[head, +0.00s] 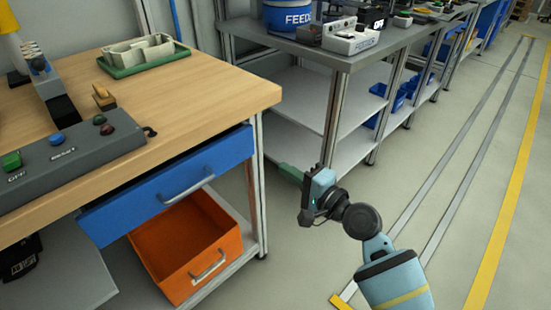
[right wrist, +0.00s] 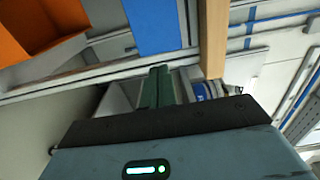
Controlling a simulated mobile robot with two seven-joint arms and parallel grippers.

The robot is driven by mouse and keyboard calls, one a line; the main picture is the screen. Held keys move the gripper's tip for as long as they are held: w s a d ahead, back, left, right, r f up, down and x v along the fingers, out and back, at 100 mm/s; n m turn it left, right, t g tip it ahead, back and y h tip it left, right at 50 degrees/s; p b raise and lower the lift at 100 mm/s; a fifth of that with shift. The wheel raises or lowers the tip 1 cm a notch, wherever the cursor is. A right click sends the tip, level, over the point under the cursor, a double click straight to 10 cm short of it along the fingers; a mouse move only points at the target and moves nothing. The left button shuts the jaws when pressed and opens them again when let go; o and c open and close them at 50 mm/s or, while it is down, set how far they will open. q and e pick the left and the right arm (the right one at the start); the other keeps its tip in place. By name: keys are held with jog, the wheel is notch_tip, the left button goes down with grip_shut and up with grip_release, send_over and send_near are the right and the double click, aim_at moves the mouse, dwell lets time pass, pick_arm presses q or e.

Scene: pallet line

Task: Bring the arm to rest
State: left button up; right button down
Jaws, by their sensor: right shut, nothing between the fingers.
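My right arm comes in from the bottom right of the head view, and its gripper (head: 291,172) is in the open space between the wooden bench and the grey metal table. Its green fingers are shut together with nothing between them and touch nothing that I can see. In the right wrist view the closed fingers (right wrist: 157,88) point up the picture, toward the bench edge and its blue drawer. My left gripper is not in view.
A grey control box (head: 75,150) sits on top. The metal table (head: 345,62) stands behind the gripper. The floor to the right (head: 450,150) is clear.

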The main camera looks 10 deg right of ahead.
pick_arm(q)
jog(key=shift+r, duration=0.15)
pick_arm(e)
jog(key=shift+v, duration=1.05)
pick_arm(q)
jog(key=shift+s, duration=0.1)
